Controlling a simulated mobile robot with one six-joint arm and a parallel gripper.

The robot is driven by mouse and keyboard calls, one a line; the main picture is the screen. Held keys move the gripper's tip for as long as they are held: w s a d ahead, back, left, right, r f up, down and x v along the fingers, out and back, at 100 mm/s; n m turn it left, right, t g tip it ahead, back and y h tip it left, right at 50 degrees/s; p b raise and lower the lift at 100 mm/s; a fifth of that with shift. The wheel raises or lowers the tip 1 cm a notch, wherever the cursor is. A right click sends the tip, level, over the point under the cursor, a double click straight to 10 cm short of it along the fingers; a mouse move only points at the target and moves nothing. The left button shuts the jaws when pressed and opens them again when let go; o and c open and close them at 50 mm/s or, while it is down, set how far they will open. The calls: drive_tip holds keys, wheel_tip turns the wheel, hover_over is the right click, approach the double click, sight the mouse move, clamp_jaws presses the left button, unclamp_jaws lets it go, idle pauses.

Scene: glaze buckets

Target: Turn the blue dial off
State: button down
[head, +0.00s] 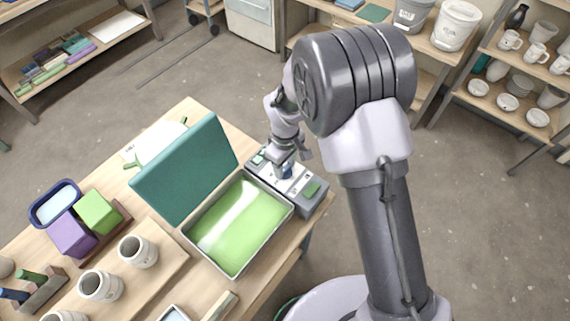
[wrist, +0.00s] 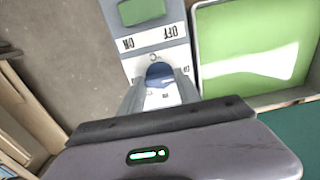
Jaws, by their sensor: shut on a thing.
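The blue dial (head: 287,173) sits on a grey control box (head: 318,198) at the right edge of the table, and my gripper (head: 284,163) reaches down over it. In the wrist view the blue dial (wrist: 160,71) shows between the two fingers of my gripper (wrist: 160,88), which are shut on it. The white face of the control box (wrist: 178,55) carries OFF and ON lettering beside a green switch (wrist: 142,11). Small marks around the dial are partly hidden by the fingers, and I cannot tell which one it points at.
A metal tray of green glaze (head: 238,225) lies beside the box, with a teal upright panel (head: 187,175) behind it. White cups (head: 138,251), a purple block (head: 73,236) and a green block (head: 98,211) are further left. Shelves with pottery (head: 520,85) stand across the floor.

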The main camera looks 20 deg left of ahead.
sight(285, 168)
idle(0.4)
drive_tip(key=c, duration=0.8)
unclamp_jaws()
drive_tip(key=shift+c, duration=0.2)
drive_tip(key=shift+r, duration=0.1)
wheel_tip(285, 168, up, 17)
drive_tip(key=p, duration=0.4)
drive_tip(key=shift+r, duration=0.15)
